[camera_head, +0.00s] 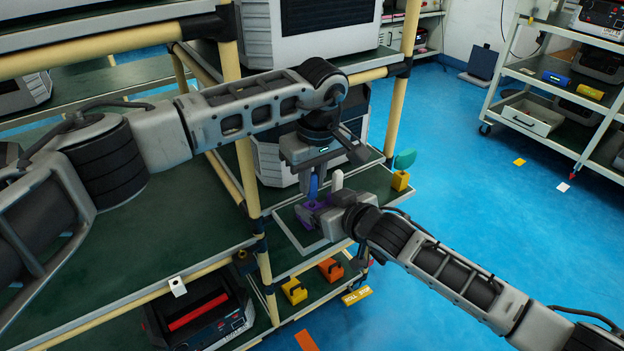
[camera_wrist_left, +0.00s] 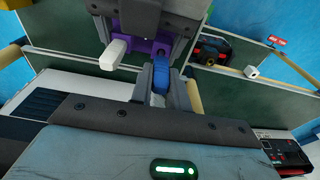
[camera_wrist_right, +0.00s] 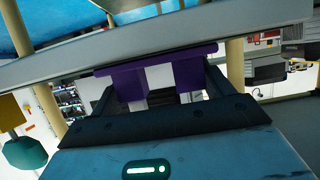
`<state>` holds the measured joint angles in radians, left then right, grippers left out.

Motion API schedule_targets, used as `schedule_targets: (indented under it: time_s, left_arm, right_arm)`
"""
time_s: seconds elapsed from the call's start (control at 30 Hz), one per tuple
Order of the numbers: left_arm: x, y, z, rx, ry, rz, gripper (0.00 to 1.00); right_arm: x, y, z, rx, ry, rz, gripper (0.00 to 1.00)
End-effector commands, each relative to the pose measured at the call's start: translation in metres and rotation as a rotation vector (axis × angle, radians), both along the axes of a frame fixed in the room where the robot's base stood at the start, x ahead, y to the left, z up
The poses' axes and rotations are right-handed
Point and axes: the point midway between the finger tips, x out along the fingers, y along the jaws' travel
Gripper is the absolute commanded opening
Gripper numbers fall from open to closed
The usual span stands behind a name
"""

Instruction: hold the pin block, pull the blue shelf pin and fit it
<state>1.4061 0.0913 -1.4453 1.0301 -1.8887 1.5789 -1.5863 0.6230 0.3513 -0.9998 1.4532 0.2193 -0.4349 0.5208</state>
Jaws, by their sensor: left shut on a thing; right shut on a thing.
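The purple pin block (camera_head: 309,214) is low over the grey tray on the small rack shelf; I cannot tell whether it rests there. My right gripper (camera_head: 326,213) is shut on it, also seen in the right wrist view (camera_wrist_right: 160,78). The blue shelf pin (camera_head: 313,187) stands upright at the block, beside a white pin (camera_head: 337,180). My left gripper (camera_head: 316,168) points down from above, shut on the blue pin, which also shows in the left wrist view (camera_wrist_left: 160,76). The pin's lower end meets the block; how deep it sits is hidden.
A yellow block with a teal piece (camera_head: 402,170) stands right of the tray (camera_head: 285,222). Yellow (camera_head: 294,290) and orange (camera_head: 331,269) blocks sit on the lower shelf. Cream rack posts (camera_head: 246,170) stand close to my left arm.

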Motion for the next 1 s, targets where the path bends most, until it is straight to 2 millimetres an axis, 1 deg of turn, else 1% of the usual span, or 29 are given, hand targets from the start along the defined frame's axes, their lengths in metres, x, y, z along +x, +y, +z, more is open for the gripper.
schedule_targets:
  time_s: [0.6, 1.0]
  left_arm:
    - [0.000, 0.000, 0.026, 0.000, -0.001, 0.001, 0.00]
    - [0.000, 0.000, 0.028, -0.001, -0.001, 0.000, 0.00]
  right_arm:
    - [0.000, 0.000, 0.000, -0.001, 0.001, -0.001, 0.56]
    - [0.000, 0.000, 0.000, -0.001, 0.001, -0.001, 0.56]
